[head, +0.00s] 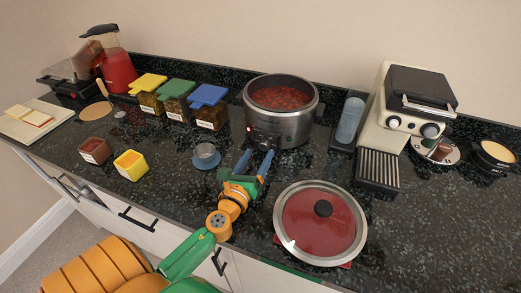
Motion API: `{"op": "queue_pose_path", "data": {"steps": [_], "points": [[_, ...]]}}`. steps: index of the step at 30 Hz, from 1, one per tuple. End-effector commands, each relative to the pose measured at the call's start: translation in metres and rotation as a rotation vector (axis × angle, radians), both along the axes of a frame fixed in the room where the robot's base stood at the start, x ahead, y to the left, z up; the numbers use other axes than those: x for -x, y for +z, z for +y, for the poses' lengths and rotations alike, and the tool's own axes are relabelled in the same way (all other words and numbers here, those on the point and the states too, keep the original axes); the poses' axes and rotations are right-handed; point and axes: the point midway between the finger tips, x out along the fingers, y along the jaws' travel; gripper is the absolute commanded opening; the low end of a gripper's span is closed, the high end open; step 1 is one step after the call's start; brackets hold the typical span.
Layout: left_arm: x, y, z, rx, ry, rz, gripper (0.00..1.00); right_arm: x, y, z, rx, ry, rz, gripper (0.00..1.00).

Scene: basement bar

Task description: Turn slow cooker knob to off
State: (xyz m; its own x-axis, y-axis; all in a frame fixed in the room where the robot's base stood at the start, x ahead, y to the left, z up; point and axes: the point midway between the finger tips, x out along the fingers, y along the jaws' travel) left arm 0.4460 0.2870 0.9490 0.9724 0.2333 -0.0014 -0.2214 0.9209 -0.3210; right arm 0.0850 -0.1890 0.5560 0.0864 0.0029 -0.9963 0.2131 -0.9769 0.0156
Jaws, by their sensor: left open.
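The slow cooker (296,128) is a round steel pot with dark rims, standing near the back middle of the counter. It is uncovered and full of a red stew with chunks (280,97). A dark control area and a small red light show low on its front left. The knob is too small and dark to make out, and its setting cannot be read. My left gripper (257,154) has blue fingers, spread open and empty, with the tips close in front of this control area. I cannot tell if they touch it. My right gripper is out of view.
A glass lid (298,237) with a black handle lies at the front edge. Lidded jars (208,109) stand left of the cooker, a coffee machine (398,110) right.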

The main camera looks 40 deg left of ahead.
Motion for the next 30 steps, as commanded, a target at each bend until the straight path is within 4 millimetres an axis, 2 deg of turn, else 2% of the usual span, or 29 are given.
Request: {"op": "queue_pose_path", "data": {"steps": [3,6,14,17,22,23,30], "points": [[-0.014,0.001,0.003,0.000,0.000,-0.001,0.72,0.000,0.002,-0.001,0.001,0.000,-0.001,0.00],[-0.021,0.000,0.005,0.001,0.000,0.000,0.72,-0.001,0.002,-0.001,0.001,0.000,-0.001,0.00],[-0.023,0.000,0.005,0.001,0.000,0.000,0.72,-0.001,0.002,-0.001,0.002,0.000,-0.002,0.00],[-0.023,0.000,0.005,0.001,0.000,0.000,0.50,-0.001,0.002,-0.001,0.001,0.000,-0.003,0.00],[-0.023,0.000,0.006,0.001,0.001,0.000,0.04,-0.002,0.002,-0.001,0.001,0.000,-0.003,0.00],[-0.023,0.000,0.006,0.001,0.001,0.000,0.00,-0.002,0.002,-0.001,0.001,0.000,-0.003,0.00],[-0.023,-0.001,0.005,0.017,0.001,-0.004,0.00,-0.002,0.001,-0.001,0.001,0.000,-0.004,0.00]]}}
